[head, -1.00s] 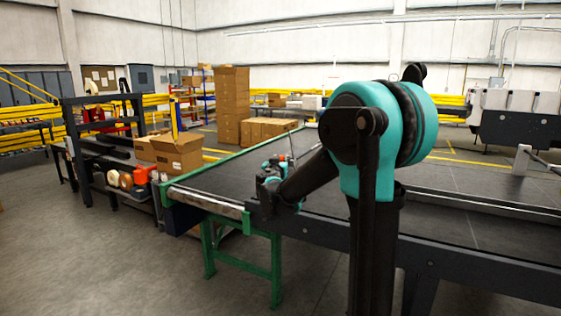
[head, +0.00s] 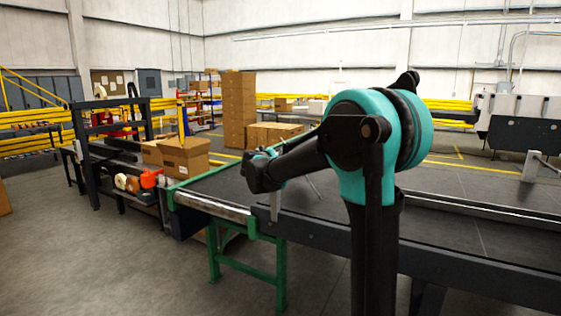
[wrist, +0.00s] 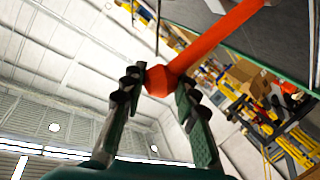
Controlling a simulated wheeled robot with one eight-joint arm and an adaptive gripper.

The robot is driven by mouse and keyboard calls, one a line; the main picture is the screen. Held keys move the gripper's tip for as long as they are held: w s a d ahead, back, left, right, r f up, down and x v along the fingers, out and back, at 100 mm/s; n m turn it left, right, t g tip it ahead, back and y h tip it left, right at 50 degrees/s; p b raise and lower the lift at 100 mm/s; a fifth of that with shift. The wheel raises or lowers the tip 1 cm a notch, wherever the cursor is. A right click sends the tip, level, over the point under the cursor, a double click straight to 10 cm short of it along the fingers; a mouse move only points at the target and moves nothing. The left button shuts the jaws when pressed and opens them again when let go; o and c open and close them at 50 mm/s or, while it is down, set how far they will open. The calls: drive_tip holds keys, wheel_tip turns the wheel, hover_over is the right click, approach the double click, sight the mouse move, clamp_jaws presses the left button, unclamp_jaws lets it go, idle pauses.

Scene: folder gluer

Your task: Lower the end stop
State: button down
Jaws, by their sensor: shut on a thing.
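An orange-red bar (wrist: 215,42) with a rounded knob at its end crosses the wrist view; I cannot tell for sure whether it is part of the end stop. My gripper (wrist: 160,82) is shut on the knob, with one dark ribbed finger on each side. In the head view my arm reaches left over the near end of the dark conveyor table (head: 330,205). My fingers and the orange-red bar are hidden there behind my wrist. A short pale post (head: 275,205) stands at the table's near edge, just below my wrist.
A green-legged frame (head: 245,262) with a pale roller joins the table's left end. Stacked boxes (head: 238,110) stand behind. The floor at front left is clear.

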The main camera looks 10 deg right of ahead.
drive_tip(key=w+a+f+n+g+h, duration=0.2)
drive_tip(key=w+a+n, duration=0.4)
drive_tip(key=a, duration=0.3)
drive_tip(key=shift+w+a+f+n+g+h, duration=0.2)
drive_tip(key=shift+w+f+n+g+h, duration=0.15)
drive_tip(key=shift+f+n+g, duration=0.45)
drive_tip(key=shift+r, duration=0.15)
drive_tip(key=c, duration=1.1)
unclamp_jaws()
drive_tip(key=shift+c, duration=0.2)
drive_tip(key=shift+a+r, duration=0.1)
drive_tip(key=v, duration=1.1)
drive_tip(key=shift+s, duration=0.45)
